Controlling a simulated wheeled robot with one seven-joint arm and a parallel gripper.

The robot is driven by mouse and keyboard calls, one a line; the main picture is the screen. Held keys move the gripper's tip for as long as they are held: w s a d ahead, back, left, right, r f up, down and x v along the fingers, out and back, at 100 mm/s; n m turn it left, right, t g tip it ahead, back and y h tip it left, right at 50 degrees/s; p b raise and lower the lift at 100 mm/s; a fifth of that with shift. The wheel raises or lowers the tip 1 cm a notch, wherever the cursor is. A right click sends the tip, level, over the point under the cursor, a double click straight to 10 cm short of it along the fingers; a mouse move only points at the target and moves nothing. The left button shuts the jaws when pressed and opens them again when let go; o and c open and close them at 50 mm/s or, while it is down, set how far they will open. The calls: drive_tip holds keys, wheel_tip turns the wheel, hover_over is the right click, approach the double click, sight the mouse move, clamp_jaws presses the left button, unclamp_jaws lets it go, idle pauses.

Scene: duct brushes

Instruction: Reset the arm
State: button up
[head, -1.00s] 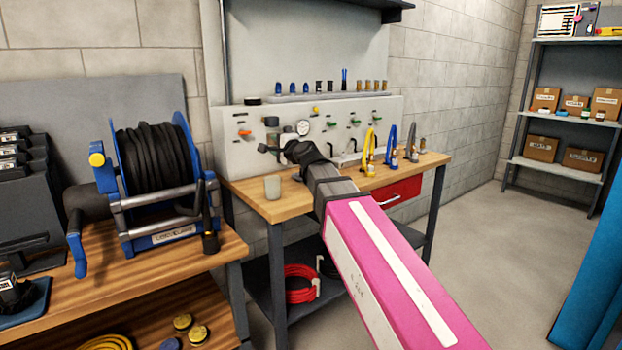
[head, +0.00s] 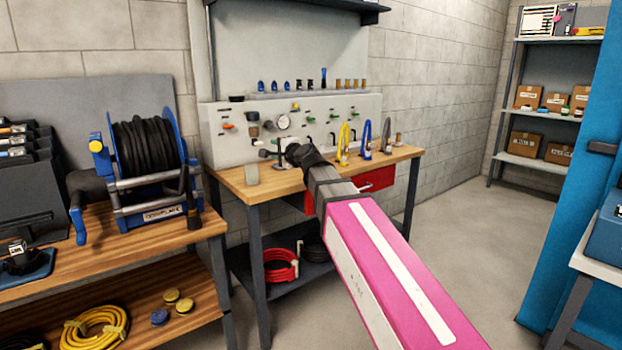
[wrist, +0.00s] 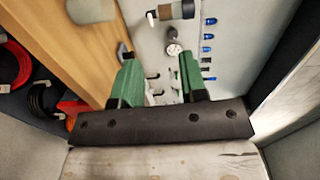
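My arm, pink and white with a dark wrist (head: 318,175), reaches forward in the head view toward the workbench (head: 232,180). Its fingers are hidden there behind the wrist. In the wrist view my gripper (wrist: 160,72) shows two green fingers spread apart with nothing held between them. Beyond the fingers are the bench's wooden top (wrist: 95,50) and the pale fitting panel (wrist: 225,60) with blue fittings and a round gauge (wrist: 173,48).
A beige cup (head: 251,174) and yellow and blue hooked pieces stand on the workbench. A hose reel (head: 150,150) sits on the left bench. A blue cabinet (head: 575,200) and a table (head: 590,262) are at the right. Floor between is clear.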

drive_tip(key=s+d+f+n+g+h, duration=0.15)
drive_tip(key=d+f, duration=0.25)
drive_tip(key=f, duration=0.5)
drive_tip(key=s+d+f+n+g+h, duration=0.1)
drive_tip(key=s+d+f+n+g, duration=0.2)
drive_tip(key=f, duration=0.5)
drive_tip(key=d+f+n+g+h, duration=0.1)
drive_tip(key=d+f+g+h, duration=0.1)
drive_tip(key=d+f, duration=0.5)
drive_tip(key=s+d+f+n+g+h, duration=0.2)
drive_tip(key=s+d+f+g+h, duration=0.1)
drive_tip(key=s+d+f, duration=0.5)
drive_tip(key=s+d+f+n+g+h, duration=0.2)
drive_tip(key=s+d+f, duration=0.6)
drive_tip(key=f, duration=0.7)
drive_tip(key=shift+s+f+n+g+h, duration=0.2)
drive_tip(key=shift+s+n+g+h, duration=0.25)
drive_tip(key=shift+g, duration=0.8)
